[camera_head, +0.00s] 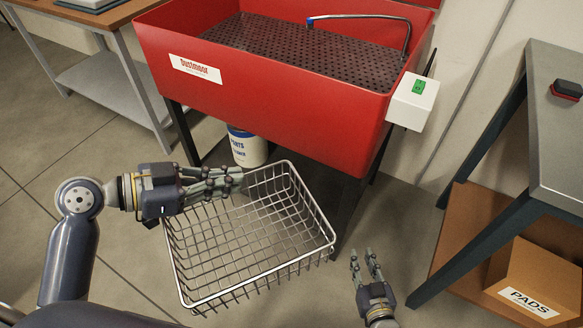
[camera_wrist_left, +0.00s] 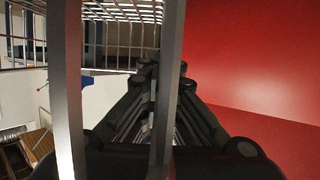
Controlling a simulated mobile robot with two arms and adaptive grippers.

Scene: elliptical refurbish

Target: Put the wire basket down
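The wire basket (camera_head: 250,232) is an empty silver mesh basket with a thick rim, in front of the red tub in the head view. It hangs tilted a little above the floor, and nothing is seen supporting it from below. My left gripper (camera_head: 238,178) is at its far left rim, with its fingers closed together on the wire. Basket bars (camera_wrist_left: 72,90) pass close in front of the left wrist camera, by the dark fingers (camera_wrist_left: 155,75). My right gripper (camera_head: 363,254) is empty beside the basket's near right corner, its fingers apart.
A red parts washer (camera_head: 265,85) with a dark perforated tray (camera_head: 300,50) and a bent tap stands ahead on dark legs. A white bucket (camera_head: 247,147) is beneath it. A grey table (camera_head: 560,140) and a PADS box (camera_head: 535,285) are right, a workbench (camera_head: 95,20) left.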

